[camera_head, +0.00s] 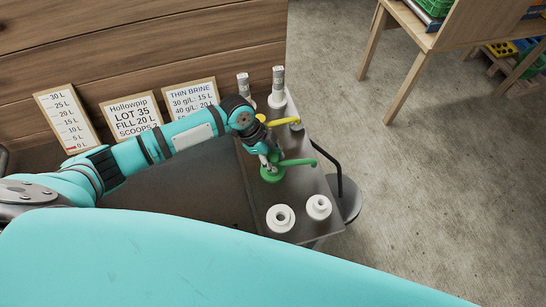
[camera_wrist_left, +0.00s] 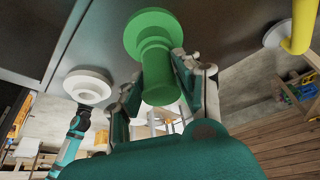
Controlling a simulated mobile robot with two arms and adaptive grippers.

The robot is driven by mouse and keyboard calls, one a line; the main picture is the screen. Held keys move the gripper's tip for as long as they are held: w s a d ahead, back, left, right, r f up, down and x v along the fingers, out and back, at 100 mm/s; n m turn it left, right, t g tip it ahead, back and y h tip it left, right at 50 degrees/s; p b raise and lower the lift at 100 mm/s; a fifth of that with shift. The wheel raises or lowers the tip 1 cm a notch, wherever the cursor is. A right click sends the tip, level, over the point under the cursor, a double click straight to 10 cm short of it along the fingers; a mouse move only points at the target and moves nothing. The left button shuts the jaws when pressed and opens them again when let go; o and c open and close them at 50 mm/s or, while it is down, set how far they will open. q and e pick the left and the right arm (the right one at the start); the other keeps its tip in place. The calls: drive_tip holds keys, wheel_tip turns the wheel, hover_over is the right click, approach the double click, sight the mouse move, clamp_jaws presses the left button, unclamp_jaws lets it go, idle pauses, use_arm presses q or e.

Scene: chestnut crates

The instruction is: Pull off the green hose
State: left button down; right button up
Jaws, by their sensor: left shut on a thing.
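The green hose (camera_head: 298,162) is a short green bar with a round green base (camera_head: 271,177), at the metal table's right part in the head view. My left gripper (camera_head: 267,160) is at its upright part. In the left wrist view the left gripper (camera_wrist_left: 160,80) is shut with its fingers on both sides of the green hose's thick stem (camera_wrist_left: 157,72), below a wide green flange (camera_wrist_left: 152,28). Whether the flange touches the metal surface cannot be told. My right gripper is not in view.
A yellow hose (camera_head: 280,122) is close behind the gripper. White round fittings (camera_head: 281,218) (camera_head: 319,207) stand in front, and two white posts (camera_head: 277,85) at the back. Boards with writing (camera_head: 131,115) lean on the wooden wall. A black handle (camera_head: 330,158) edges the table (camera_head: 300,188).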

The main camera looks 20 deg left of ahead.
use_arm(q)
drive_tip(key=c, duration=0.8)
unclamp_jaws()
drive_tip(key=shift+c, duration=0.2)
drive_tip(key=v, duration=1.2)
